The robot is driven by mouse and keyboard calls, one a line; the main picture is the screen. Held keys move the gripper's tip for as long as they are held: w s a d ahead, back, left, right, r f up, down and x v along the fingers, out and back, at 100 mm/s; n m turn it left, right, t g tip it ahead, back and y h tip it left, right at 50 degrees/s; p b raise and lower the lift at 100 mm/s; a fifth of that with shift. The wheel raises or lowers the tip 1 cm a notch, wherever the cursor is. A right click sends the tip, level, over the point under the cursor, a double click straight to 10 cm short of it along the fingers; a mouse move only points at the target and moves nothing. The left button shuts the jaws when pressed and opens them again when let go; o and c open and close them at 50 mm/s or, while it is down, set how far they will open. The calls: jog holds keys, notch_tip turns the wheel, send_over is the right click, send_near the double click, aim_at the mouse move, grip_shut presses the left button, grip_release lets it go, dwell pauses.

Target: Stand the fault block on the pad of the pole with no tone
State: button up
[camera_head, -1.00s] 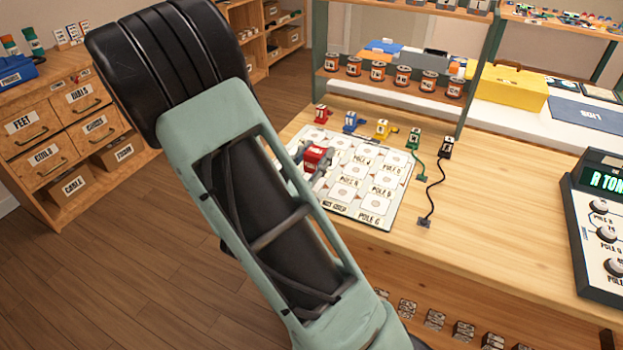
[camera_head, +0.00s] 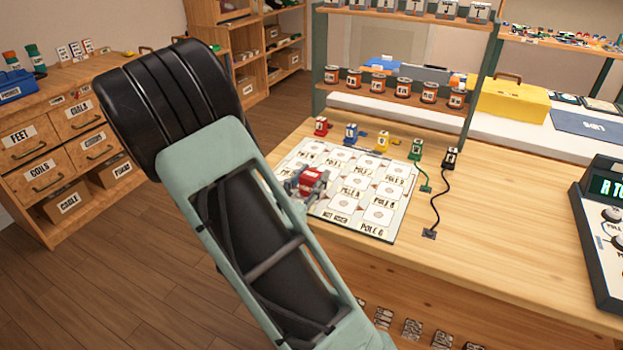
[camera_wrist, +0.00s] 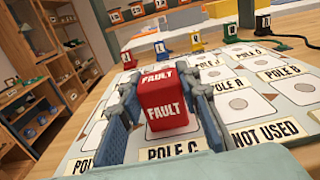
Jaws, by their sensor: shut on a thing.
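The red fault block (camera_wrist: 166,108) is upright between the two fingers of my gripper (camera_wrist: 168,105) in the wrist view. My gripper is shut on it, low over the pad board. In the head view the red block (camera_head: 311,181) and my gripper (camera_head: 308,185) are over the left part of the white pad board (camera_head: 343,224). A pad labelled "POLE C" (camera_wrist: 172,153) lies just in front of the block. I cannot tell whether the block touches the board. The tester (camera_head: 605,235) at the right shows a partly cut-off display.
Red (camera_head: 320,126), blue (camera_head: 351,134), yellow (camera_head: 382,140), green (camera_head: 416,150) and black (camera_head: 451,158) plug blocks stand along the board's back edge. Cords trail from the green and black ones. The bench right of the board is mostly clear.

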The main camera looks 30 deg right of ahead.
jog(key=shift+f, duration=0.2)
jog(key=o, duration=1.2)
jog(key=shift+r, duration=0.1)
jog(key=shift+c, duration=0.2)
jog(key=shift+r, duration=0.15)
jog(key=p+v, duration=0.1)
jog(key=v, duration=1.1)
